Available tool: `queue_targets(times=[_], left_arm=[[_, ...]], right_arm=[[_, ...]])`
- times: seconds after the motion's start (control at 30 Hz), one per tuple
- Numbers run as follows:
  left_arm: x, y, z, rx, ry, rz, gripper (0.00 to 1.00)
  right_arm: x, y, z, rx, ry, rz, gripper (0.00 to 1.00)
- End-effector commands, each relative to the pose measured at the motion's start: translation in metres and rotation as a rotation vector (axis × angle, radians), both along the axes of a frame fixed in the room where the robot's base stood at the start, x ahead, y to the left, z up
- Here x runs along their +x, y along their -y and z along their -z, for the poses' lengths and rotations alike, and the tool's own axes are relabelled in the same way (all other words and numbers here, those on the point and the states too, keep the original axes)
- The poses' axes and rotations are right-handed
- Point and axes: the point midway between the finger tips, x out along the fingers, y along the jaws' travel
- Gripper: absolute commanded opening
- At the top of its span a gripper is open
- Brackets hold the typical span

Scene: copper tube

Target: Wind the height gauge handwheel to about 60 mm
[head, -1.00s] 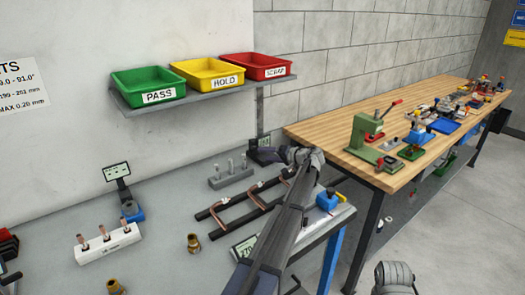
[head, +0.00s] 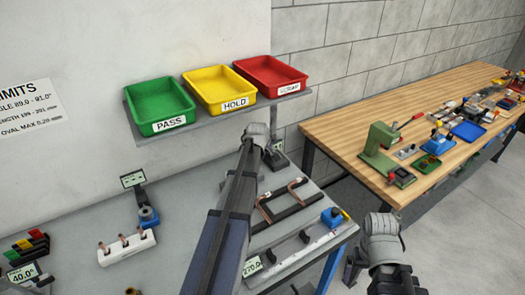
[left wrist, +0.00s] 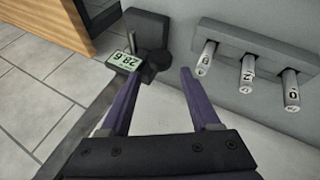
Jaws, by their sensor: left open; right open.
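The height gauge shows in the left wrist view as a dark base (left wrist: 148,27) with a thin post, a green-lit display (left wrist: 124,62) that seems to read 28.6, and a dark round handwheel (left wrist: 158,60). In the head view the gauge (head: 279,155) stands at the bench's back corner, partly behind my left arm. My left gripper (left wrist: 158,80) is open; its two fingers point toward the handwheel, which lies between and beyond their tips in the picture. I cannot tell whether they touch it. In the head view, my right gripper (head: 393,278) is at the lower right, its fingers unclear.
Labelled pins in a grey holder (left wrist: 262,45) stand right of the gauge. Green (head: 160,105), yellow (head: 219,90) and red (head: 270,76) trays sit on a shelf above. A rack with a bent copper tube (head: 290,205) is nearby. A wooden workbench (head: 335,125) stands at right.

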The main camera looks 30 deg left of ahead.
Motion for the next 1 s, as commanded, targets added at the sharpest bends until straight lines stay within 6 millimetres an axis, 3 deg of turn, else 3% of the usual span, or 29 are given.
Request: queue_targets(times=[0.27, 0.73, 1.0], left_arm=[[0.005, -0.002, 0.010, 0.002, -0.001, 0.002, 0.63], [0.039, -0.013, 0.061, 0.003, -0.002, 0.002, 0.63], [0.043, -0.014, 0.065, 0.004, -0.002, 0.003, 0.63]], right_arm=[[0.000, 0.000, 0.010, 0.000, 0.000, 0.001, 1.00], [0.000, 0.000, 0.061, 0.000, 0.000, 0.002, 1.00], [0.000, 0.000, 0.064, 0.000, 0.000, 0.002, 1.00]])
